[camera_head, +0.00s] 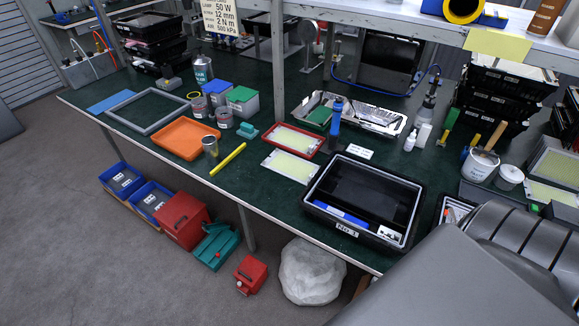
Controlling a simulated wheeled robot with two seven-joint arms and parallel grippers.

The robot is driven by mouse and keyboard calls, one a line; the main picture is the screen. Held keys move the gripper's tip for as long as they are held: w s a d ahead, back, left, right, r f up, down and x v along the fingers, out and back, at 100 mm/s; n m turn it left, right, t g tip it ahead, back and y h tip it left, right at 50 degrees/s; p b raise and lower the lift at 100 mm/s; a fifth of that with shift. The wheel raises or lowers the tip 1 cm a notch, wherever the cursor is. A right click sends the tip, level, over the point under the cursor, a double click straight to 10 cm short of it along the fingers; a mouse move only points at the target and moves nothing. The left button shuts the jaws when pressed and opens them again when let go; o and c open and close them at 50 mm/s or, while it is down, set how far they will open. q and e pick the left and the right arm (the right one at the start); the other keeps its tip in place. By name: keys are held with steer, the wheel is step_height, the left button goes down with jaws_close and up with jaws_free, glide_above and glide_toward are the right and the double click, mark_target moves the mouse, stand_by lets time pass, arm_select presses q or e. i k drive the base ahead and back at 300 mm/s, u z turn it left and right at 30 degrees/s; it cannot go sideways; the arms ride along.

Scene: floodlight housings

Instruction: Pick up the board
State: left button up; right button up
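A flat pale-yellow board with a light grey edge (290,165) lies on the green bench top, left of the black tray. A similar pale-yellow panel (297,139) lies just behind it inside a red frame (271,141). I cannot tell for sure which of the two the task calls the board. Neither of my grippers is in view. A large grey part, which seems to be my own arm, fills the lower right corner and hides the bench's front right end.
A black tray (313,200) marked NG 1 holds a blue object at the bench's front edge. An open silver housing (375,118) stands behind. A yellow marker (228,159), an orange tray (163,139) and a metal cup (210,147) lie left. Bench between marker and board is clear.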

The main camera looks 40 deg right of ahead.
mark_target(300, 170)
steer(key=z, duration=0.55)
steer(key=k, duration=0.65)
steer(key=u, duration=0.15)
steer(key=i, duration=1.5)
steer(key=z, duration=0.8)
